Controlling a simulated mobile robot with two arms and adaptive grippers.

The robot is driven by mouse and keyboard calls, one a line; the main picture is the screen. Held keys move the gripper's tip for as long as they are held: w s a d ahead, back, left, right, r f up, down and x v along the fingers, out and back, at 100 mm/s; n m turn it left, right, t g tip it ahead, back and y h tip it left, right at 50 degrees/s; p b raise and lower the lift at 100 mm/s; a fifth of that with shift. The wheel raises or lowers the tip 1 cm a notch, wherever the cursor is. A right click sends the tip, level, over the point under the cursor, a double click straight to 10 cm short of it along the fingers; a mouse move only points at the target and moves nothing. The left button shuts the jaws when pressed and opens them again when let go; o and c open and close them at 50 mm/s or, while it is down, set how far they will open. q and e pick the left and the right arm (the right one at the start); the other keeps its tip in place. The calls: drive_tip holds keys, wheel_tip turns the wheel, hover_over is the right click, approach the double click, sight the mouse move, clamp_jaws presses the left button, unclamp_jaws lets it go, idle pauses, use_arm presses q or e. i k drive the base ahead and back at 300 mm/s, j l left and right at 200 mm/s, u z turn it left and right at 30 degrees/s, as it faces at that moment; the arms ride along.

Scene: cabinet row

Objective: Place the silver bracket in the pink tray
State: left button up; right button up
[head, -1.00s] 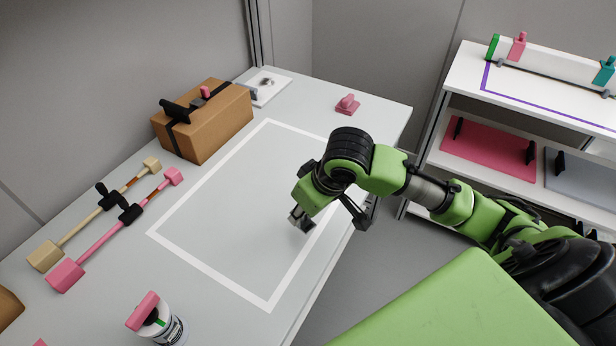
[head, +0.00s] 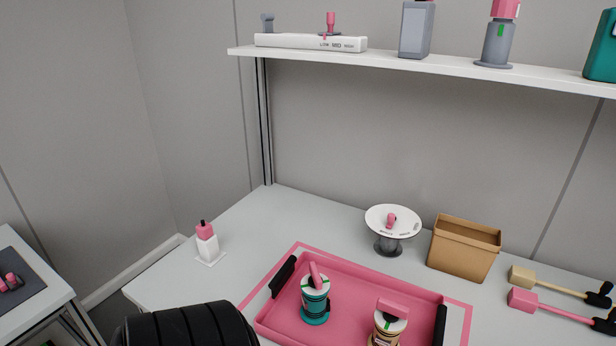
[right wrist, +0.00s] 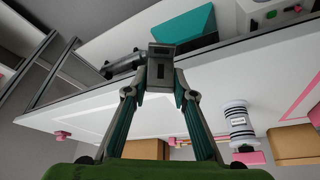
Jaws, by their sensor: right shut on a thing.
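The pink tray (head: 355,290) lies on the table in the head view, with black handles at its left and right ends. A teal canister (head: 315,303) and a cream canister (head: 386,328), both with pink tops, stand in it. In the right wrist view my right gripper (right wrist: 161,68) is shut on the silver bracket (right wrist: 162,50), a small grey piece with dark slots, held at the fingertips. The head view shows neither this gripper nor the bracket. My left gripper is in neither view.
A white cake-stand-like dish (head: 393,219), a brown open bin (head: 464,248) and a pink-and-white bottle (head: 206,243) stand around the tray. A shelf (head: 430,63) with several items hangs above. Table left of the tray is mostly clear.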

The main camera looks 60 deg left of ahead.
sight(352, 320)
drive_tip(key=k+j+u, duration=0.3)
drive_tip(key=k+j, duration=0.25)
drive_tip(key=k+j+u, duration=0.3)
drive_tip(key=k+j, duration=0.3)
drive_tip(key=j+u, duration=0.1)
drive_tip(key=u, duration=0.75)
drive_tip(key=i, duration=0.5)
